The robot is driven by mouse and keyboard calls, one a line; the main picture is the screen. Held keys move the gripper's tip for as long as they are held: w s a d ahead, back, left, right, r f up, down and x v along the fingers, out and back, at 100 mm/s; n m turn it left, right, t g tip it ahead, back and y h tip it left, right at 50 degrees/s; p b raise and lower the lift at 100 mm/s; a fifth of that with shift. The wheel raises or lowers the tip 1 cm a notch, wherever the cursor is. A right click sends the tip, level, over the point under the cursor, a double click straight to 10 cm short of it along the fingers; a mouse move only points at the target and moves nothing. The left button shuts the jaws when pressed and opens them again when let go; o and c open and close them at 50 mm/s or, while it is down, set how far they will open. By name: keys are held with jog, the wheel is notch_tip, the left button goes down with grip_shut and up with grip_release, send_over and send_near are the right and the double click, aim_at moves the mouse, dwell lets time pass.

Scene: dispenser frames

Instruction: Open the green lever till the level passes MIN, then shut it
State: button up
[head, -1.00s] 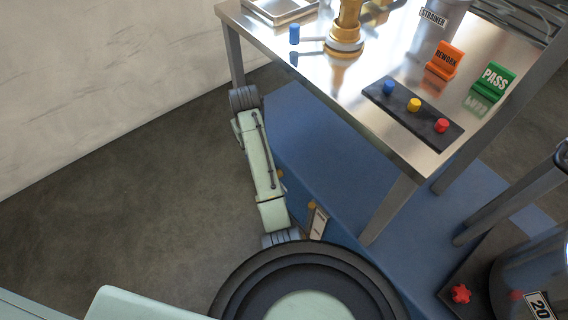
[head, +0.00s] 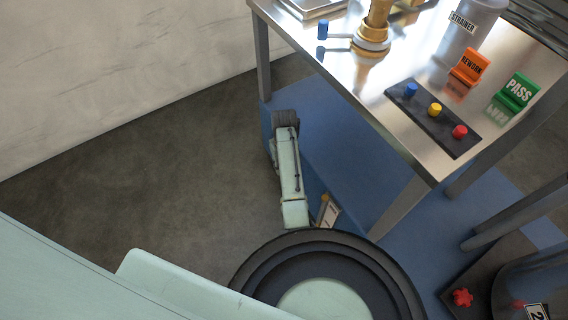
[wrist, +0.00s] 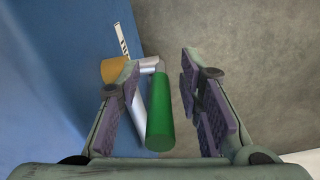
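A grey metal rod joins the handle's far end, and a brass-coloured part (wrist: 114,69) sits behind the left finger. A white strip with dark marks (wrist: 122,40) lies beyond it on blue. In the head view the green lever does not show. No liquid level or MIN mark can be read.
A red knob (head: 462,298) is low right. Floor at left is clear.

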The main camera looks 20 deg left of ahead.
jog(key=shift+f, duration=0.1)
jog(key=shift+c, duration=0.6)
grip_shut()
dwell(0.3)
